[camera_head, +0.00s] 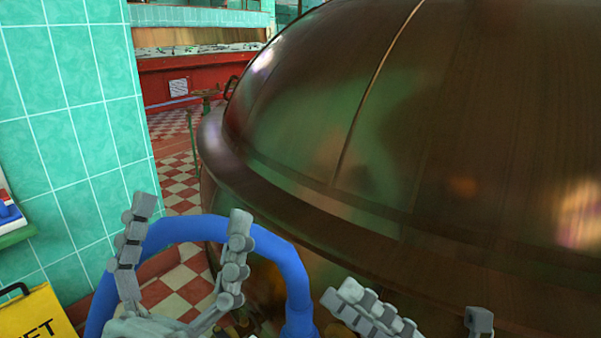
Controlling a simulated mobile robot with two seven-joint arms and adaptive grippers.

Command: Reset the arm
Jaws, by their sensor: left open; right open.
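My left gripper (193,208) is at the lower left, its two grey fingers spread wide and pointing up, with nothing between them. A blue curved pipe (270,246) shows behind these fingers; I cannot tell whether they touch it. My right gripper (412,306) is at the bottom edge, right of centre, in front of the copper kettle (400,120). Its fingers are apart and partly cut off by the frame. No object shows between them. Most of both arms is out of view.
The large copper kettle fills the right side, close to both grippers. A green tiled wall (75,110) stands at the left, with a yellow sign (35,312) below it. A red and white checkered floor (176,180) runs between wall and kettle toward a red counter (205,82).

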